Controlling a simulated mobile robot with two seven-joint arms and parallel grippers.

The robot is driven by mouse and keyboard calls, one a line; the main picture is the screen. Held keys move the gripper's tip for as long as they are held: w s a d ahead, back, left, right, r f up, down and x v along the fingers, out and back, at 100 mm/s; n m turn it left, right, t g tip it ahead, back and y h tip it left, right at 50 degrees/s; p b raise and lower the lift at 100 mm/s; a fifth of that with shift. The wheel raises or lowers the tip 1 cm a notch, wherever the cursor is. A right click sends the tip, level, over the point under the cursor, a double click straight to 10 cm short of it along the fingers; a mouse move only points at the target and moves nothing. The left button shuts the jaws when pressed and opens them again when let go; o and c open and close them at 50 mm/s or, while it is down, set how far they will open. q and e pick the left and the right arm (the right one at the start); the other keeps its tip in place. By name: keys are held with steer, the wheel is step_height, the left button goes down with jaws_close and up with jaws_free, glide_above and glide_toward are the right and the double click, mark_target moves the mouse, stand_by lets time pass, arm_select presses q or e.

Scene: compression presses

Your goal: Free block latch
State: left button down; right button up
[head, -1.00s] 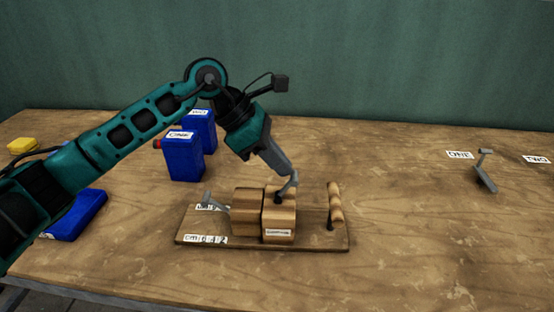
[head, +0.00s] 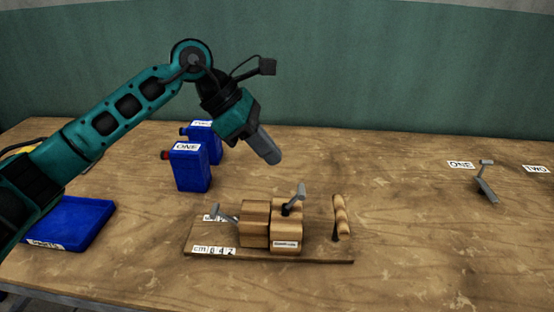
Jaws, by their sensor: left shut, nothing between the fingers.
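A wooden press stands on a wooden base board (head: 320,254) at the middle front of the table. It has two wooden blocks, a left block (head: 254,224) and a right block (head: 286,235) with a white label. A grey latch lever (head: 297,198) on a dark pivot sits on top of the right block and points up and to the right. A second grey lever (head: 224,215) is at the left of the blocks. My left gripper (head: 272,156) is shut and empty, above and behind the press, apart from the latch. My right gripper is not in view.
Blue containers labelled ONE (head: 190,168) and TWO (head: 212,140) stand behind the press at left. A blue tray (head: 68,222) lies at the left. A grey lever (head: 486,182) stands at the right near labels ONE and TWO. A turned wooden handle (head: 341,216) stands on the board's right end.

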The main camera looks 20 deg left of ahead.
arm_select(q)
steer(key=a+r, duration=0.3)
steer(key=r, duration=0.5)
steer(key=shift+s, duration=0.45)
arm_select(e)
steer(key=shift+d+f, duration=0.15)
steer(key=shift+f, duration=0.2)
arm_select(q)
steer(key=shift+f, duration=0.1)
